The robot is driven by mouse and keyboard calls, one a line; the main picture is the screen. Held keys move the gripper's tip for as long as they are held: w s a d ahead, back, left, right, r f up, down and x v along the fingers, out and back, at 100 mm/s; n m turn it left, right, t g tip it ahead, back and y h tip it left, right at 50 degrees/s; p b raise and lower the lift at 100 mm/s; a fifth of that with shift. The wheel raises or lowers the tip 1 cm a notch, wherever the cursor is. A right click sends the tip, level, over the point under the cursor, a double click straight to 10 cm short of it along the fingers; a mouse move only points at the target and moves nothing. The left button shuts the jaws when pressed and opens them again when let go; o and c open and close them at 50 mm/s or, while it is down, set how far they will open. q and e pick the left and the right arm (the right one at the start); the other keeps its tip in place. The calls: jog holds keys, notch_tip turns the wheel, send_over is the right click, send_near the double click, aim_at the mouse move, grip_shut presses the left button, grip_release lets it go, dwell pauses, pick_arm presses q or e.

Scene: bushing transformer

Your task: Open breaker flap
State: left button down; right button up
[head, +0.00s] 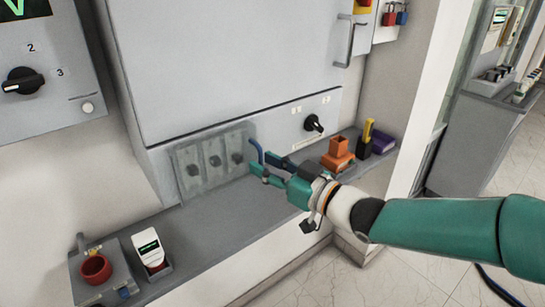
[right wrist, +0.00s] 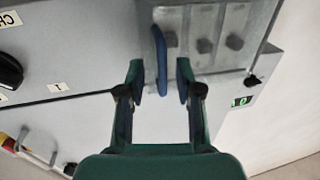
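The breaker flap (head: 212,160) is a see-through grey cover on the lower front of the cabinet, lying closed over a row of dark breaker switches. It also shows in the right wrist view (right wrist: 205,40). A curved blue handle (head: 258,151) stands out at the flap's right edge in the head view. My right gripper (head: 262,161) is open at this handle. In the right wrist view, the blue handle (right wrist: 160,60) lies between the spread fingers, nearer the left one, with visible gaps on both sides. My left gripper is not in view.
A grey ledge (head: 215,225) runs below the flap. It carries a device with a red cup (head: 95,268), a white meter (head: 150,248), an orange block (head: 339,153) and a purple box (head: 381,142). A black rotary knob (head: 313,123) sits right of the flap.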

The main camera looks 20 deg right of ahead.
jog(key=shift+x, duration=1.1)
grip_shut()
